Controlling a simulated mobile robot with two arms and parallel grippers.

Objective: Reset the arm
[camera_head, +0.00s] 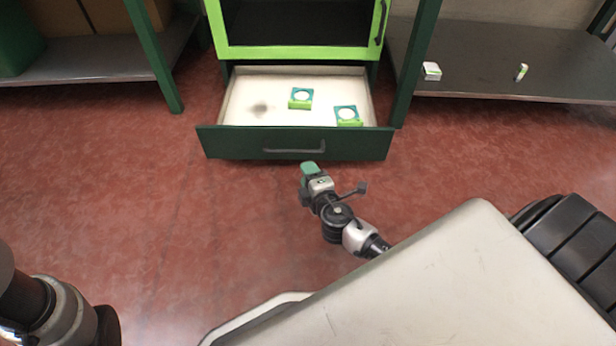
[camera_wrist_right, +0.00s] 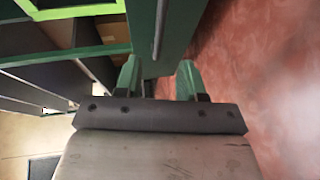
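My right gripper (camera_head: 309,169) is just in front of the open dark green drawer (camera_head: 225,142), a little below its grey handle (camera_head: 295,149) in the head view. In the right wrist view the two green fingers of this gripper (camera_wrist_right: 160,76) stand apart, with nothing held between them. The drawer front fills the space beyond the fingertips there, with the handle (camera_wrist_right: 158,28) running along it. Part of my left arm shows at the lower left of the head view. My left gripper is out of frame.
Two teal and green square pieces, one left (camera_head: 301,97) and one right (camera_head: 346,114), lie in the drawer. A green-framed cabinet (camera_head: 297,52) stands above. Grey shelves (camera_head: 500,65) flank it, with small boxes on the right one (camera_head: 432,71). The red floor (camera_head: 150,210) is clear.

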